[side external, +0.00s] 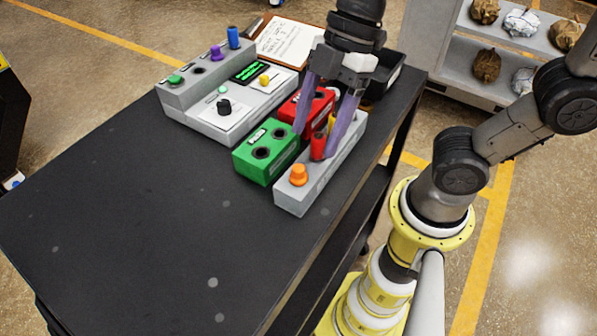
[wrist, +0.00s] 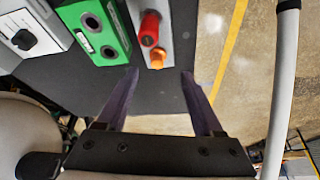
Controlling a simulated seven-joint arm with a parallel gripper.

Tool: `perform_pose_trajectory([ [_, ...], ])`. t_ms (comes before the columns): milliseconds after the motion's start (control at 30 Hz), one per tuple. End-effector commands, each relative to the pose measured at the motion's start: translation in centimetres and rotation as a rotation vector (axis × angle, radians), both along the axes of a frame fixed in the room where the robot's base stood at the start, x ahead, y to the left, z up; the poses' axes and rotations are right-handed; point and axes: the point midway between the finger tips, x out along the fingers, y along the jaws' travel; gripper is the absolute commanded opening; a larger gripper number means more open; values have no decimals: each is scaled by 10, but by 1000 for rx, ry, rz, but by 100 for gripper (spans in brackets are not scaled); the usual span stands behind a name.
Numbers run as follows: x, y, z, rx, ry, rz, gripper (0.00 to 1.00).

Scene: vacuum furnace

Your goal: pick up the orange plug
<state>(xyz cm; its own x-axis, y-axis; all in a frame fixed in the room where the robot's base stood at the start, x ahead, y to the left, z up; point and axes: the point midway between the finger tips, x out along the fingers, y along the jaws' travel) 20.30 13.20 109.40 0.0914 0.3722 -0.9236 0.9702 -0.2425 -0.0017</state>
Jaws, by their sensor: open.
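The orange plug (side external: 298,174) stands upright at the near end of a narrow grey block (side external: 302,195). It also shows in the wrist view (wrist: 157,59), just beyond and between my fingertips. A red plug (side external: 318,146) stands beside it on the same block, and a yellow one (side external: 331,122) is farther back. My gripper (side external: 325,142) is open, with purple fingers spread above the block around the red plug's area in the side view. In the wrist view my gripper (wrist: 160,72) holds nothing between its fingers.
A green box (side external: 266,150) with two holes stands left of the grey block. A red box (side external: 300,104) is behind it. A grey control panel (side external: 222,100) with knobs, a clipboard (side external: 287,42) and a black bin (side external: 385,78) are farther back. The dark tabletop (side external: 150,210) is clear at front left.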

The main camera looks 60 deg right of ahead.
Motion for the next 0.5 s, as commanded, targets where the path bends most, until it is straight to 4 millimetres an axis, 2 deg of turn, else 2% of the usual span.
perform_pose_trajectory([
  [233,2,8,-16,-2,3,2,68],
  [500,9,24,-48,-1,2,1,68],
])
